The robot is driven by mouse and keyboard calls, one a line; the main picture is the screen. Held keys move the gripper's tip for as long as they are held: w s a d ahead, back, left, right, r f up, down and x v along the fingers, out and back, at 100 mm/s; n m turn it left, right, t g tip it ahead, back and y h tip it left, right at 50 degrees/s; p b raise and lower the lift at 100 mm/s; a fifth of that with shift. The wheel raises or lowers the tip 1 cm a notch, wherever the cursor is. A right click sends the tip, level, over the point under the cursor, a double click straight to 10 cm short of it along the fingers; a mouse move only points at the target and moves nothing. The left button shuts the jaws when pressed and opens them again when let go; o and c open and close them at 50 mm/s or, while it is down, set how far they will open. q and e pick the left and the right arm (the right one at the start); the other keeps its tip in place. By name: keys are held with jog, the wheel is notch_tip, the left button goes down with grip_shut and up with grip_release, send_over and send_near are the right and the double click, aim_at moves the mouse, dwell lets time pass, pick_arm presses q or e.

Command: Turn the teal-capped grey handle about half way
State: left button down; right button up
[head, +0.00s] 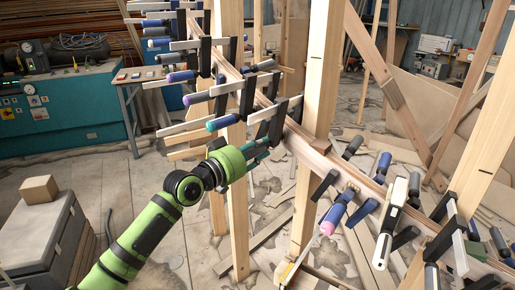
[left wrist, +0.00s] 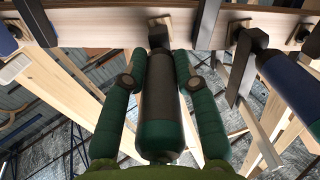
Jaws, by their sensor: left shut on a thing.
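The teal-capped grey handle (left wrist: 162,95) points toward the camera in the left wrist view, with its teal cap (left wrist: 160,140) nearest my palm. Its far end meets a dark clamp part by the wooden stringer (left wrist: 100,30). My left gripper (left wrist: 161,78) has one green finger along each side of the handle and is shut on it. In the head view, my left gripper (head: 258,153) reaches the row of clamps on the curved stringer (head: 305,137), and its body and fingers largely hide the handle. My right gripper is in neither view.
Several clamps with coloured handles line the stringer; one blue-bodied, teal-capped handle (head: 222,122) sits just above my gripper. Another clamp handle (left wrist: 285,85) is close on the right in the wrist view. A grey case (head: 38,235) is at left.

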pick_arm(q)
jog(key=n, duration=0.1)
jog(key=r+n, duration=0.1)
jog(key=shift+w+a+n, duration=0.1)
jog(key=shift+n, duration=0.3)
jog(key=n+p, duration=0.2)
jog(key=n, duration=0.2)
jog(key=n+p, duration=0.2)
jog(key=n, duration=0.3)
jog(key=shift+a+n, duration=0.1)
jog(key=shift+n, duration=0.3)
jog(key=shift+w+f+n+p, duration=0.1)
jog(key=shift+f+n+p, duration=0.1)
jog(key=shift+n+p, duration=1.35)
jog(key=shift+n+b, duration=0.35)
jog(key=shift+n, duration=0.1)
jog(key=c, duration=1)
grip_release()
jog(key=shift+f, duration=0.1)
jog(key=shift+a+f, duration=0.1)
jog(key=shift+f, duration=0.05)
